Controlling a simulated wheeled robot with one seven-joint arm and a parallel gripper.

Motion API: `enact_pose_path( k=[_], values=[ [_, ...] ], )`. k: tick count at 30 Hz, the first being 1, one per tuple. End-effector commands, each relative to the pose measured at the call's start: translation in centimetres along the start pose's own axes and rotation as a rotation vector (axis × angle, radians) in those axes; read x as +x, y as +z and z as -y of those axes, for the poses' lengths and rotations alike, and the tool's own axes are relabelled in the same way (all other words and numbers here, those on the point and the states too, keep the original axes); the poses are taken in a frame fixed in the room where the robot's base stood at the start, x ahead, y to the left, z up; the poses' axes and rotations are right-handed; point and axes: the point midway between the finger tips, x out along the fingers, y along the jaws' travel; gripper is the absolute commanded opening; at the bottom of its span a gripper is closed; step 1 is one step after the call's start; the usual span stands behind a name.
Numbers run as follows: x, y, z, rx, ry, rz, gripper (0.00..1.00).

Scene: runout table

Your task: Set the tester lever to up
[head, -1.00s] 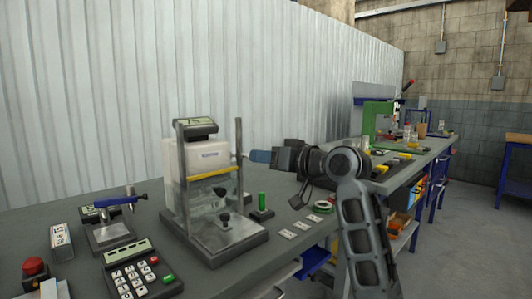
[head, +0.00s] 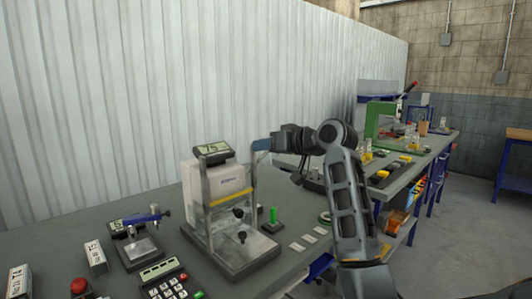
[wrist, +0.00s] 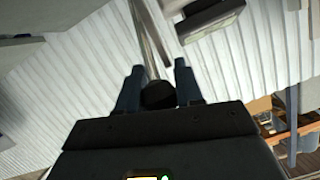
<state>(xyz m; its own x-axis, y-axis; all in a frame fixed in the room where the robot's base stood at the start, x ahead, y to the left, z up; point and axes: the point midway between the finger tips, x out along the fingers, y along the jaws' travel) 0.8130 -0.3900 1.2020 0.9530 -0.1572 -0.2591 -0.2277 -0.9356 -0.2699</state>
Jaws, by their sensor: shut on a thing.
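The tester (head: 240,258) stands on the near bench in the head view, with upright posts, a pale box and a small display (head: 212,150) on top. My gripper (head: 261,145) is at the upper right of the tester, beside the top of its right post. In the wrist view my gripper (wrist: 158,92) has its two blue fingers on either side of a black round knob (wrist: 158,96). A grey rod runs up from the knob in that view; I take these to be the tester lever. My gripper is shut on the knob. The fingers hide the lever in the head view.
A green button post (head: 273,215) and small white plates stand right of the tester. A keypad (head: 165,280), a blue-topped fixture (head: 140,250) and a red button (head: 79,287) are at the left front. A corrugated wall (head: 100,100) runs behind.

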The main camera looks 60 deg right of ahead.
Motion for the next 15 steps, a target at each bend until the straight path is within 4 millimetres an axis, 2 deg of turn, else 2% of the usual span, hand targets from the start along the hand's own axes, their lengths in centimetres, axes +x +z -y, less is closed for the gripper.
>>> enact_pose_path(
  k=[1, 6, 15],
  values=[
    [0.3, -0.9, 0.0, 0.001, -0.001, -0.002, 0.00],
    [1.4, -2.1, 0.1, 0.001, -0.002, 0.000, 0.00],
    [2.5, -2.9, 0.1, 0.001, 0.000, 0.001, 0.00]
  ],
)
